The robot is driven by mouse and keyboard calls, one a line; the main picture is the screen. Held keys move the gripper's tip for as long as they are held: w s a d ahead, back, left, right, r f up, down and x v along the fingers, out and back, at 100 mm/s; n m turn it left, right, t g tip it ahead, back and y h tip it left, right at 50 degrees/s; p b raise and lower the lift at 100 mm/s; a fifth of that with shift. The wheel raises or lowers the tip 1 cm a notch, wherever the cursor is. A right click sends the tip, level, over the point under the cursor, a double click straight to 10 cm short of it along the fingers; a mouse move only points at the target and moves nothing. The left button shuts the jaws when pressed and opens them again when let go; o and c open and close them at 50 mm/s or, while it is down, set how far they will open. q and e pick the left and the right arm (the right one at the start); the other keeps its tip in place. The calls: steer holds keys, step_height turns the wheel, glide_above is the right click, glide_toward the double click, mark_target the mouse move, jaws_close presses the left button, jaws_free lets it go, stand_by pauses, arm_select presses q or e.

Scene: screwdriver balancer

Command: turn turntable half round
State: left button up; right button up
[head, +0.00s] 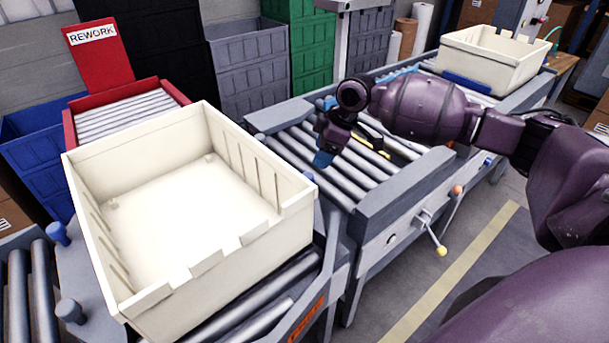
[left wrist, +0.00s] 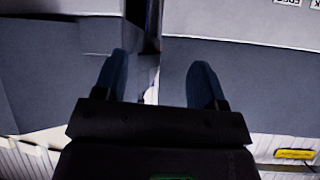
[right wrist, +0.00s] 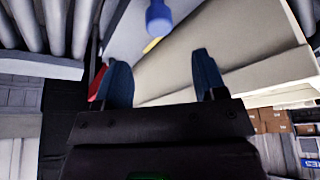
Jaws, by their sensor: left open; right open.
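The turntable (head: 66,272) is the grey roller deck at the lower left of the head view, with upright blue pegs (head: 58,233) near its edge. An empty cream crate (head: 205,265) sits on it and hides most of it. My right gripper (head: 322,158) is open and empty, above the rollers just right of the crate. In the right wrist view its fingers (right wrist: 158,82) are apart, with the crate wall (right wrist: 225,65) and a blue peg (right wrist: 158,18) beyond them. My left gripper (left wrist: 162,82) is open and empty in its wrist view, outside the head view.
A roller conveyor (head: 400,190) runs from the turntable to the back right, where another cream crate (head: 490,58) stands. A red-framed rework lane (head: 125,108) with a REWORK sign (head: 98,50) is behind the crate. Blue, grey and green bins stand at the back.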

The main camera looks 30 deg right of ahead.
mark_target(307, 175)
steer(key=b+x, duration=0.1)
steer(key=x, duration=0.8)
steer(key=shift+w+f, duration=0.15)
steer(key=shift+f, duration=0.05)
steer(key=shift+c, duration=0.2)
jaws_close()
